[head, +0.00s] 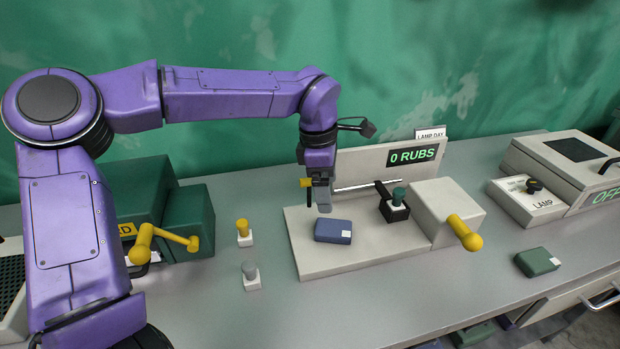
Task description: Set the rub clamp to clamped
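The rub tester (300,255) is a pale bench unit with a display reading "0 RUBS". A blue block (333,231) with a white label lies on its bed. My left gripper (318,207) points down over the bed, just behind the block. A small yellow piece (306,183), possibly the clamp's handle, shows at the gripper's left side; the rest of it is hidden, so I cannot tell the clamp's setting or whether the fingers touch it. I cannot tell if the fingers are open or shut. My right gripper is not in view.
A green-topped peg (398,196) in a dark holder and a yellow crank (465,232) are on the tester's right. Yellow-topped (243,229) and grey-topped (250,271) pegs stand left. A green machine (185,220) is farther left. A green block (537,262) and lamp box (530,200) are right.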

